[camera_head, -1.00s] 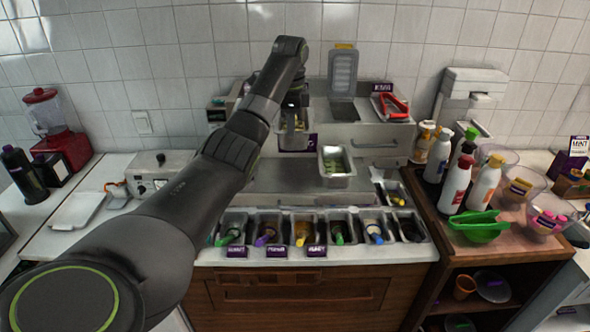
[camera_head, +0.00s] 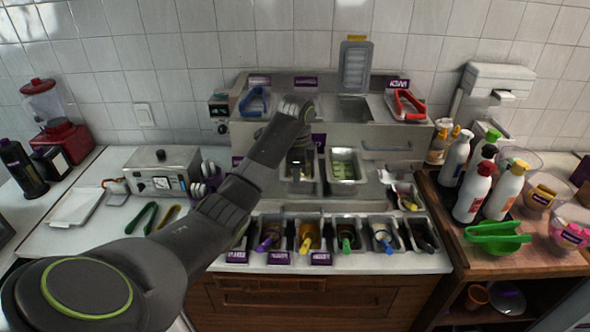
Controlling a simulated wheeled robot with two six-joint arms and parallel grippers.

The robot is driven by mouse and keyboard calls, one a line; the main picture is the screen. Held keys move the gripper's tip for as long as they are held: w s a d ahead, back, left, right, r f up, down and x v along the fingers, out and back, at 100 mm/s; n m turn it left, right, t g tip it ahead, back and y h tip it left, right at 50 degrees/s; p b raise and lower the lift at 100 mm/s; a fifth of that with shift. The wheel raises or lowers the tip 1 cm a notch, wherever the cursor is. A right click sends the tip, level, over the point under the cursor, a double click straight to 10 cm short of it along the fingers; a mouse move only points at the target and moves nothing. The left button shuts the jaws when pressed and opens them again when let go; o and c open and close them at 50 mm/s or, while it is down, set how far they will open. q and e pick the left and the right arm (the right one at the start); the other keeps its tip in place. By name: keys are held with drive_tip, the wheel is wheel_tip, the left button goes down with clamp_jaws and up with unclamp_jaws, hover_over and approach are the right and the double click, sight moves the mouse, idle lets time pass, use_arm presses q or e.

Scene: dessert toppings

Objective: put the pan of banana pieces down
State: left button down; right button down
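A metal pan (camera_head: 313,172) sits in the counter's middle step, left of a matching pan of green pieces (camera_head: 343,165). My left arm and gripper cover much of it, and its contents are too dim to make out. My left gripper (camera_head: 297,174) points down at the near part of this pan, in front of its left half. Its fingertips are small and dark, so I cannot tell whether they still grip the pan or stand open. My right gripper is not in view.
Blue tongs (camera_head: 253,101) and red tongs (camera_head: 408,104) lie on the upper shelf. Topping bins with coloured handles (camera_head: 308,236) line the front. Sauce bottles (camera_head: 473,190) and a green bowl (camera_head: 497,240) stand at the right. A toaster-like machine (camera_head: 160,172) stands left.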

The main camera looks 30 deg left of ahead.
use_arm(q)
drive_tip(key=shift+w+a+f, duration=0.1)
drive_tip(key=shift+w, duration=0.05)
drive_tip(key=shift+s+d+r, duration=0.2)
drive_tip(key=shift+s+d, duration=0.1)
drive_tip(key=shift+s, duration=0.15)
drive_tip(key=c, duration=2.1)
unclamp_jaws()
drive_tip(key=shift+f, duration=0.15)
drive_tip(key=o, duration=0.4)
drive_tip(key=shift+w+a+f, duration=0.1)
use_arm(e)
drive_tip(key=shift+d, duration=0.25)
